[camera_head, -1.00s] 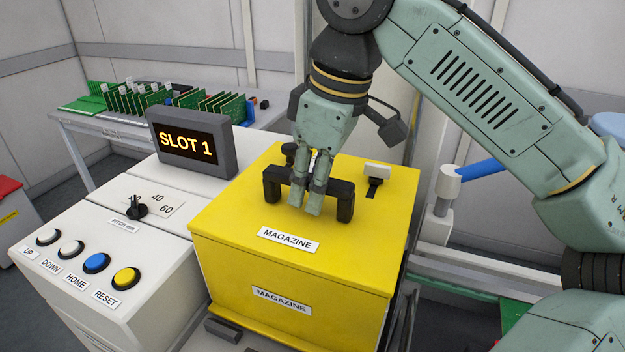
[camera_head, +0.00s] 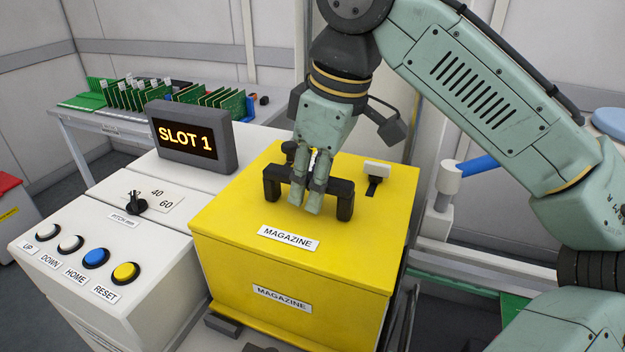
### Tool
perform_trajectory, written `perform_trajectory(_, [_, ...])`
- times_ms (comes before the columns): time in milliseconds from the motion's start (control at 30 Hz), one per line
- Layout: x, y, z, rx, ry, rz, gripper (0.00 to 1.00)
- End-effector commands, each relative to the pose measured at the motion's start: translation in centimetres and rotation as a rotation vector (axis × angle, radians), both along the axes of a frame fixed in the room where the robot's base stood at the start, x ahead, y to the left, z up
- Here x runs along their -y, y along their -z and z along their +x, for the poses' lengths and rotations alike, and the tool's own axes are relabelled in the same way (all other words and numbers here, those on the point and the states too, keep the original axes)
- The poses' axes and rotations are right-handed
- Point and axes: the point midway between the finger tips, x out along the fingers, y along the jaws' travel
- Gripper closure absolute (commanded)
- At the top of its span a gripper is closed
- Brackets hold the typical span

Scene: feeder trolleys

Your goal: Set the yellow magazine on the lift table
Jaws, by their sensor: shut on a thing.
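The yellow magazine (camera_head: 330,233) is a large box with two "MAGAZINE" labels, a black handle on top and a small white-tipped latch at its back right. My gripper (camera_head: 306,208) points down and is shut on the black handle (camera_head: 344,200). The magazine looks upright, standing beside the white control unit. A little of a grey surface with dark blocks (camera_head: 222,324) shows below its front left edge, perhaps the lift table. The magazine hides most of that surface, and I cannot tell whether the two touch.
The control unit (camera_head: 160,236) at left carries UP, DOWN, HOME and RESET buttons, a pitch knob (camera_head: 136,204) and a display (camera_head: 192,138) reading "SLOT 1". A bench (camera_head: 78,124) with green boards stands behind. A blue bar (camera_head: 478,163) and rails lie at right.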

Motion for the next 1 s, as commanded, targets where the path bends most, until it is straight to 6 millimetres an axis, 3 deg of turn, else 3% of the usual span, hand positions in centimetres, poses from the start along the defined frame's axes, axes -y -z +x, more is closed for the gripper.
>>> perform_trajectory(467, [-0.03,0.58,0.03,0.004,0.001,0.003,1.00])
perform_trajectory(500, [-0.03,0.50,0.03,0.004,0.001,0.003,0.77])
perform_trajectory(800, [0.00,0.63,0.02,0.001,0.001,0.001,0.57])
perform_trajectory(1000, [0.00,0.68,0.00,0.001,0.001,0.001,0.56])
